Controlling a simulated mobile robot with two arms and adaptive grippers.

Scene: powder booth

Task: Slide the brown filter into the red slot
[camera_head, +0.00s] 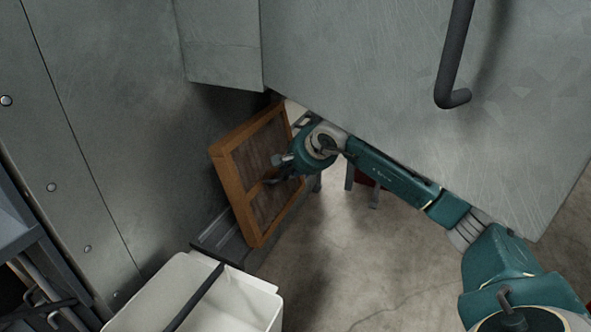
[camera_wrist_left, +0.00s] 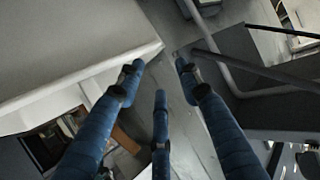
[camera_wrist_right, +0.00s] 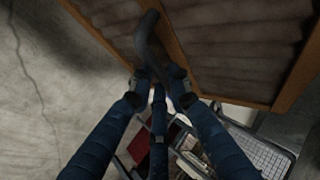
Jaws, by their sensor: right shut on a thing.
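The brown filter (camera_head: 235,165) is a pleated panel in an orange-brown wooden frame. It stands tilted beside the grey metal wall in the head view, and part of it shows at the top of the right wrist view (camera_wrist_right: 235,50). My right gripper (camera_head: 275,172) is shut on the dark handle (camera_wrist_right: 150,45) at the filter's face; the fingers meet around its lower end in the right wrist view. My left gripper (camera_wrist_left: 160,72) shows only in the left wrist view, with its fingers spread and nothing between them. I cannot make out the red slot.
A large grey panel with a dark bar handle (camera_head: 453,60) hangs over my right arm. A white bin (camera_head: 255,300) stands below the filter, near a grey ledge (camera_head: 222,238). A dark rack (camera_head: 25,240) is at the left. Bare floor (camera_head: 350,275) lies right of the bin.

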